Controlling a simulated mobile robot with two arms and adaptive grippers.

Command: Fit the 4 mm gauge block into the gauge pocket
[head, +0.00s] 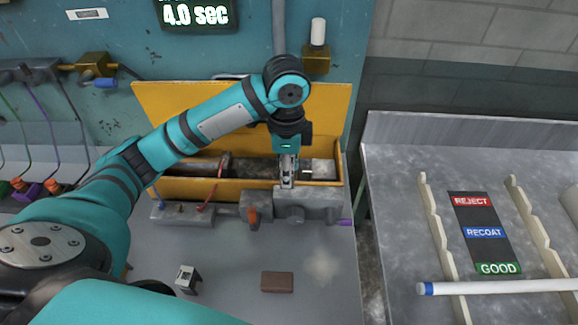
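My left gripper (287,178) points down at the front edge of the yellow-walled trough (165,188), just above the grey metal fixture (317,203). Its fingers look close together, but whether they hold anything is too small to tell. I cannot pick out the 4 mm gauge block with certainty; it may be hidden between the fingers. The gauge pocket is not clear either, as the gripper covers part of the fixture. A small silver-and-black block (187,278) stands on the bench at the front left. My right gripper is not in view.
A brown block (277,282) lies on the bench (225,255), with clear room around it. An orange knob (252,217) sticks out of the fixture. On the right table (400,170), a white tube (500,286) lies across notched rails (437,235) beside a REJECT/RECOAT/GOOD panel (482,218).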

